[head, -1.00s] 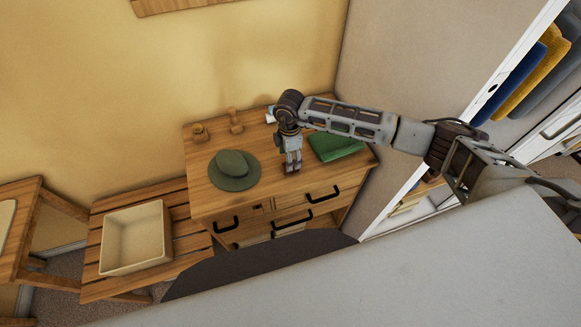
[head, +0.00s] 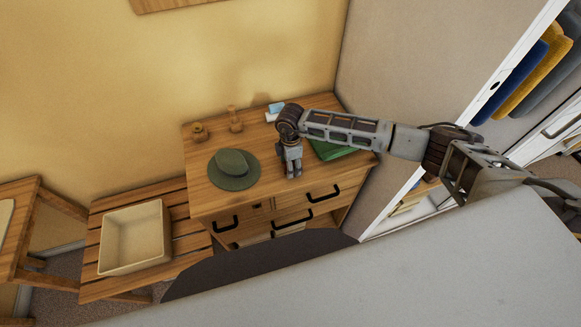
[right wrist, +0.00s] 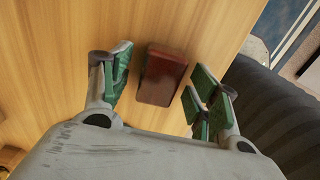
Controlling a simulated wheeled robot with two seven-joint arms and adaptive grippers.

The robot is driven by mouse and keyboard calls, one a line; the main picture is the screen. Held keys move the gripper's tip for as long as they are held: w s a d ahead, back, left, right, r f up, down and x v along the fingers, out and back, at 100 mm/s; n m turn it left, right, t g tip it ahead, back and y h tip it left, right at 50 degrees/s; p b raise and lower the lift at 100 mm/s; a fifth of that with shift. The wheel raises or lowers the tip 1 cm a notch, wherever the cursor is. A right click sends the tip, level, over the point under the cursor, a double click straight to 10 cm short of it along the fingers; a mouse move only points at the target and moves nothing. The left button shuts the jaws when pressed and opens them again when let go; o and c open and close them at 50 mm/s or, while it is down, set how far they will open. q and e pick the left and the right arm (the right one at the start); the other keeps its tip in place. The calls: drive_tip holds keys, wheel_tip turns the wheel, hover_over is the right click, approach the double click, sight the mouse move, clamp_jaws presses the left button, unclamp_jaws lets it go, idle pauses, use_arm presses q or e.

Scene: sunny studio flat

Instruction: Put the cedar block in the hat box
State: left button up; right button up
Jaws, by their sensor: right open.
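The cedar block (right wrist: 163,75) is a small reddish-brown block on the wooden dresser top, seen in the right wrist view. My right gripper (right wrist: 165,80) is open, with its green-padded fingers on either side of the block in the picture and gaps showing on both sides. In the head view the right gripper (head: 291,172) points down at the dresser's front part, and the block is hidden there. The hat box (head: 134,238) appears to be the open, empty cream box on the slatted bench at left. My left gripper is not in view.
A green hat (head: 235,169) lies on the dresser (head: 212,205) left of the gripper. A folded green cloth (head: 330,150) lies to its right, partly behind my arm. Small wooden items (head: 235,119) and a light blue item (head: 274,111) stand at the back. The slatted bench (head: 190,235) is lower than the dresser.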

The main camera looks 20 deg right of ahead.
idle(0.5)
drive_tip(key=c, duration=1.1)
drive_tip(key=shift+r+b, duration=1.05)
drive_tip(key=shift+r, duration=3.9)
